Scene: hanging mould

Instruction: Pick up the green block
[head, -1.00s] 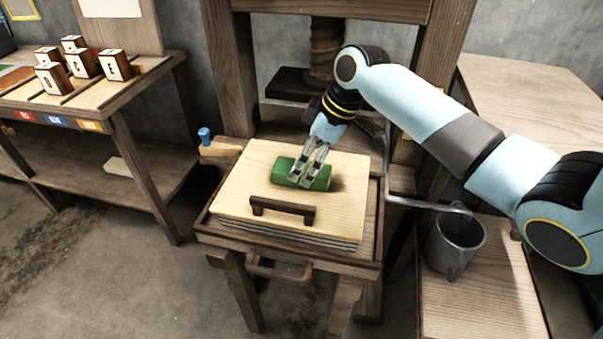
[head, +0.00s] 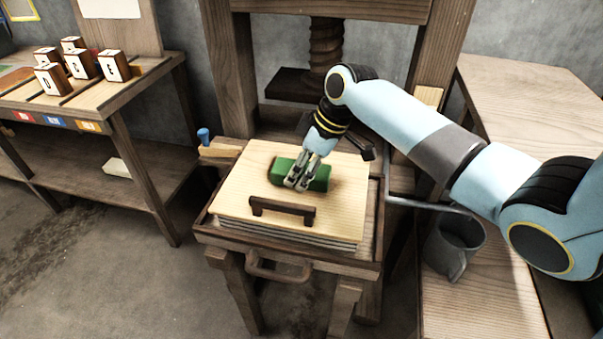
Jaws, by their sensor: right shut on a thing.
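The green block (head: 283,171) lies lengthwise across the light wooden board (head: 240,190) in the head view, over the middle of its far half. My right gripper (head: 299,184) comes down on it from above and is shut on it near the block's middle and right part. The fingers hide a strip of the block. I cannot tell whether the block touches the board or is slightly above it. My left gripper is not in view.
The board has a dark handle (head: 283,212) at its front and rests on a stack in a wooden tray (head: 220,232). A press screw (head: 326,47) stands behind. A metal bucket (head: 455,243) is at right. Lettered blocks (head: 80,63) sit on the left table.

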